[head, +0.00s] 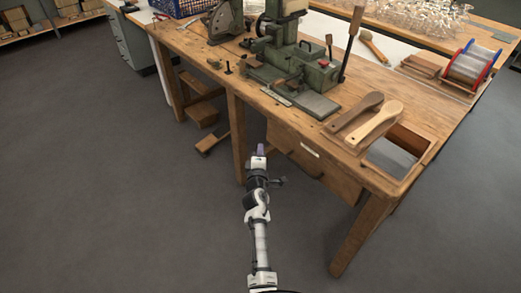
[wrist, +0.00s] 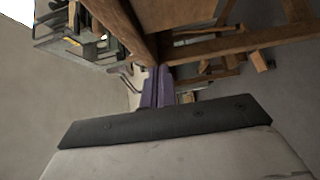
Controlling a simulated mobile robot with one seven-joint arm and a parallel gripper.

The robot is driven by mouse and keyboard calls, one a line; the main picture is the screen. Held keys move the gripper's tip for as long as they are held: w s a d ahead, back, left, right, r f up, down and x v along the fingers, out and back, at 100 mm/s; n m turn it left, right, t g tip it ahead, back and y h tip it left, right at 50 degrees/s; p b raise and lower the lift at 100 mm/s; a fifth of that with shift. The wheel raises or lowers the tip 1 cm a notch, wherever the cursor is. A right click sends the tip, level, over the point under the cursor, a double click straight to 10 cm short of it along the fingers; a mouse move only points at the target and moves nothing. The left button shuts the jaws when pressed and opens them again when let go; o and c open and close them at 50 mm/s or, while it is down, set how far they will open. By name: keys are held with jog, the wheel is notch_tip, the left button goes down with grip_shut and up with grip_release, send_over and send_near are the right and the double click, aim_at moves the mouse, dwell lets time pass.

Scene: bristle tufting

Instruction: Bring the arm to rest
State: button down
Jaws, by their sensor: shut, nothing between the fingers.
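My arm (head: 260,240) reaches forward from the bottom of the head view, low in front of the wooden workbench (head: 235,80). My gripper (head: 261,149) has purple fingers and is at the bench's near side, below the level of its top. In the wrist view the purple fingers (wrist: 158,88) lie side by side, shut, with nothing held between them. The bench's wooden legs and rails (wrist: 240,45) show beyond the fingers. I cannot tell the exact gap between the fingertips and the bench.
A green machine (head: 290,60) stands on the bench. Two wooden brush handles (head: 375,122) lie near its right end, beside an inset tray (head: 390,157). A reel with red and blue sides (head: 468,65) is behind. Grey floor (head: 120,200) is clear on the left.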

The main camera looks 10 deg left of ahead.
jog(key=shift+s, duration=0.25)
